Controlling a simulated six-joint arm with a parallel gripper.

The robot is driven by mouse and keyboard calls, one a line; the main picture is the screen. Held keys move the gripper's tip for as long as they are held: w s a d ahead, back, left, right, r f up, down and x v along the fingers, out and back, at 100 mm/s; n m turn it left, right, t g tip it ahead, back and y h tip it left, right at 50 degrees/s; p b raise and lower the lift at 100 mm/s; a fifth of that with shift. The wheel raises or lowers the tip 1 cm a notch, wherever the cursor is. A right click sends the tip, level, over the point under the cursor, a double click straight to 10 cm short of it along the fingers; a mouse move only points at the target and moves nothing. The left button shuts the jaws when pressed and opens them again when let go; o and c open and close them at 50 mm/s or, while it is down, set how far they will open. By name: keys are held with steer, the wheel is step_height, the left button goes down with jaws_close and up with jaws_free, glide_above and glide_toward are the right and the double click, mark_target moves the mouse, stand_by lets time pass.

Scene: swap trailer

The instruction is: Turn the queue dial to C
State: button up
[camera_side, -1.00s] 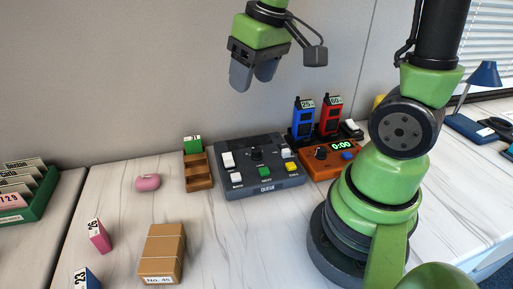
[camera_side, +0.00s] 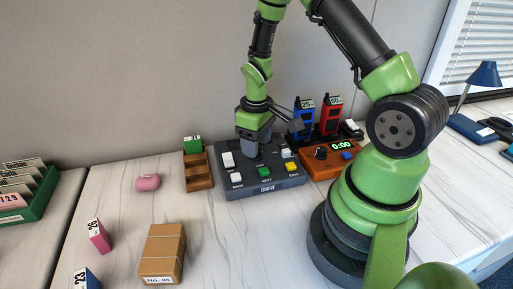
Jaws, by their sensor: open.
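The grey queue console (camera_side: 262,190) sits on the white desk at the back middle, with QUEUE on its front edge. It carries a white rocker and white, green and yellow buttons. My gripper (camera_side: 256,153) points down over the console's middle, with its fingers around the place of the queue dial. The fingers hide the dial, so its pointer and its letters cannot be read. The jaws are open; whether they touch the dial cannot be told.
An orange timer box (camera_side: 322,168) reading 0:00 stands right of the console, with blue (camera_side: 303,121) and red (camera_side: 331,116) units behind. A wooden rack (camera_side: 198,174) is close on the left. A pink object (camera_side: 148,182) and a cardboard box (camera_side: 163,250) lie on the desk.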

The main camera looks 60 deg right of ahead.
steer(key=shift+f, duration=1.1)
steer(key=c, duration=0.9)
